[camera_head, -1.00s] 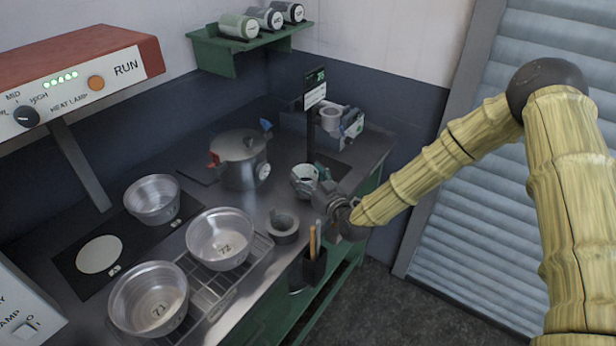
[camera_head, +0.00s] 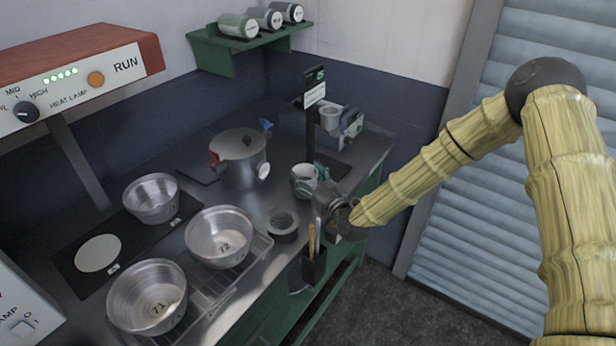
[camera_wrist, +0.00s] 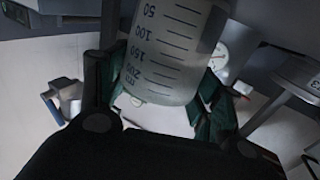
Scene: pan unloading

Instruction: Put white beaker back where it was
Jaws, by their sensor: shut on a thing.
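The white beaker (camera_head: 303,181) is held above the counter, near its right front part. In the wrist view the beaker (camera_wrist: 168,50) fills the upper middle, with its 50 to 200 scale facing the camera. My gripper (camera_head: 320,188) is shut on it, with a green-padded finger on each side; the fingers also show in the wrist view (camera_wrist: 162,92). The beaker looks nearly upright in the head view. Its underside and any contents are hidden.
A round grey container (camera_head: 283,224) with a dark speckled top stands just left of the beaker. A lidded pot (camera_head: 238,160) is behind. A utensil holder (camera_head: 314,267) is at the front edge. A post with a display (camera_head: 314,88) rises close behind the beaker. Bowls stand left.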

